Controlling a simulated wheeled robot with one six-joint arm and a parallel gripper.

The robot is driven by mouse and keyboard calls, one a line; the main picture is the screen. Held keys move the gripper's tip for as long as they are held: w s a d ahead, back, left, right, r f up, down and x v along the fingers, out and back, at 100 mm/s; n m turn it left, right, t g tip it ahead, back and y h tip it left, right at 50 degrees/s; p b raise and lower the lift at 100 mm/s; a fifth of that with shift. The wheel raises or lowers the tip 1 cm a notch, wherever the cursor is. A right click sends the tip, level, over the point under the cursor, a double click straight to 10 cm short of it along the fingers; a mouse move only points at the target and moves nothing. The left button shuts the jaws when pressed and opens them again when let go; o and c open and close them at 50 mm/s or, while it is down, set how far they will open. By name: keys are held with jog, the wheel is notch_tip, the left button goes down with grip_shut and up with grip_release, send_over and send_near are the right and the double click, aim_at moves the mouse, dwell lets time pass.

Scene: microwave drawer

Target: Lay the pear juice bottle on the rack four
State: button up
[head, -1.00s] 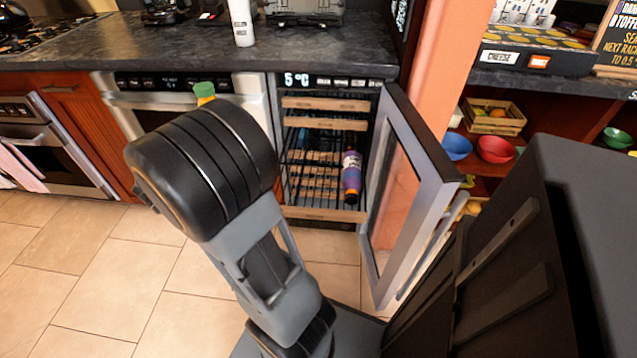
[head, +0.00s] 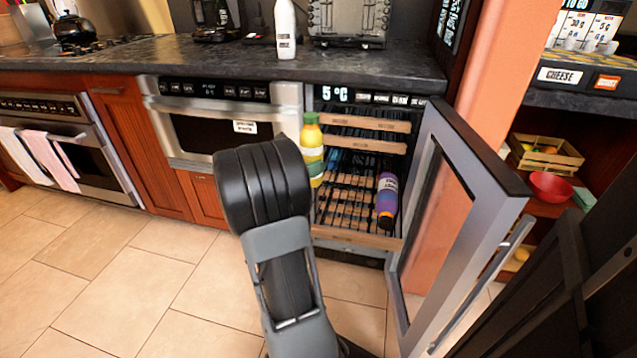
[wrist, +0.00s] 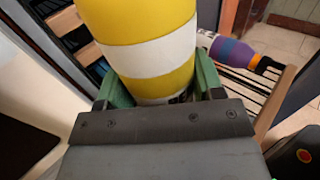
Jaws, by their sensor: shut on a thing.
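A yellow bottle with a green cap and a pale label (head: 312,152) stands upright in front of the left side of the open cooler in the head view. In the wrist view the yellow bottle (wrist: 150,68) is large and close. My gripper (wrist: 155,92) is shut on it, with green fingers on both sides. The cooler has several wooden-fronted racks (head: 357,240). A purple bottle with an orange cap (head: 387,198) lies on the low, pulled-out rack, towards its right side. I cannot read rack numbers.
The glass cooler door (head: 465,235) stands open on the right of the cooler. A drawer microwave (head: 205,125) is to the left under the dark counter (head: 240,60). A white bottle (head: 285,30) stands on the counter. The tiled floor on the left is clear.

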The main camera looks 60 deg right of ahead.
jog(key=shift+w+d+f+b, duration=0.1)
jog(key=shift+d+f+b, duration=0.45)
jog(key=shift+f, duration=0.8)
jog(key=shift+w+d+f+b, duration=0.1)
jog(key=shift+d+f+b, duration=0.15)
jog(key=shift+d+f, duration=0.8)
jog(key=shift+w+d+f+b, duration=0.1)
jog(key=shift+d+f+b, duration=0.3)
jog(key=shift+f, duration=1.2)
jog(key=shift+f+b, duration=0.2)
jog(key=shift+b, duration=0.1)
jog(key=o, duration=1.2)
